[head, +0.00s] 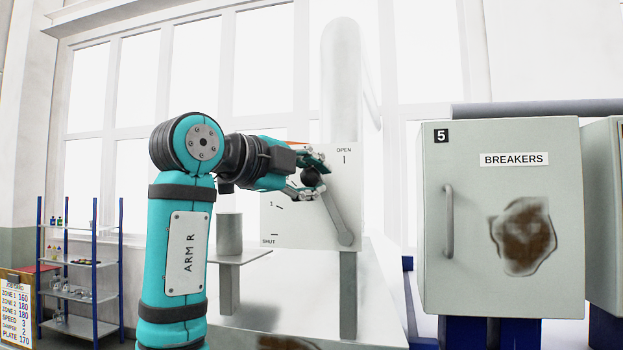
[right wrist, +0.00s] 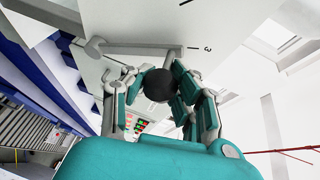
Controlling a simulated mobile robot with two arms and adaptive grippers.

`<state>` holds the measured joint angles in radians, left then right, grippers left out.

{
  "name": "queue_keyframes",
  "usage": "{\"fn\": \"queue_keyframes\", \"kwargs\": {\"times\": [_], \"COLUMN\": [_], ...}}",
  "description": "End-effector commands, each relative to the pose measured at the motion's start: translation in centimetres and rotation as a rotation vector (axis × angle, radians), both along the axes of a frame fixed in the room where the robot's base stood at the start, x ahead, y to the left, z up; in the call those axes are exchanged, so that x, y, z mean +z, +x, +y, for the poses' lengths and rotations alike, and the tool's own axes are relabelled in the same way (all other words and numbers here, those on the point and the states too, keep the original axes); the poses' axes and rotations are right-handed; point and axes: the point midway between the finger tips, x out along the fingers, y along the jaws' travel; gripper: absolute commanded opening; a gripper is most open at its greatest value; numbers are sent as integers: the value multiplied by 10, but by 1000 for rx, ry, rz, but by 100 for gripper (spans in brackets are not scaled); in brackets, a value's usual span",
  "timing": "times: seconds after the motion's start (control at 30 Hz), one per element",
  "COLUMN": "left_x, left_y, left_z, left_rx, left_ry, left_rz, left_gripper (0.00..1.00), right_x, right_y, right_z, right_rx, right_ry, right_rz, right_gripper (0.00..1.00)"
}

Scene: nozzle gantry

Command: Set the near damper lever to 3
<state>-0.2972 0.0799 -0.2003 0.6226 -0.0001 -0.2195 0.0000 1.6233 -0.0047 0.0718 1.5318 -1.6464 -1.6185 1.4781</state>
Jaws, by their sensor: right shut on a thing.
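The near damper lever (head: 338,219) is a grey arm on a pale dial plate (head: 295,233) marked SHUT, 1 and OPEN. It slants up and left from its lower-right pivot. Its black ball knob (head: 311,177) sits between the fingers of my right gripper (head: 309,178), which is shut on it. In the right wrist view the knob (right wrist: 158,86) is between the fingers, and the lever arm (right wrist: 140,49) points at or very near the tick marked 3 (right wrist: 206,48). My arm and gripper hide other marks in the head view. My left gripper is not in view.
A grey breaker cabinet (head: 466,224) marked 5 stands to the right, with a handle on its left side. A shelf rack (head: 83,263) and a job card (head: 17,306) are at far left. A grey post (head: 348,293) stands below the plate.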

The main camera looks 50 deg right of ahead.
Motion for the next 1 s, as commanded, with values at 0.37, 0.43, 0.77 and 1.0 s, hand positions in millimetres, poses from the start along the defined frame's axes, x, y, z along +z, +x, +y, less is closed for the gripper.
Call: {"fn": "queue_keyframes", "kwargs": {"times": [0.37,0.43,0.77,1.0], "left_x": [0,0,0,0], "left_y": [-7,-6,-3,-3], "left_z": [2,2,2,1], "left_rx": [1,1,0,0], "left_ry": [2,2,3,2], "left_rz": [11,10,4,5], "left_gripper": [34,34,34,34], "right_x": [3,2,1,5], "right_y": [-1,-1,0,2], "right_z": [1,1,1,29], "right_rx": [0,0,0,4], "right_ry": [-8,-6,-2,-5], "right_rz": [0,0,1,1], "right_gripper": [36,45,53,53]}}
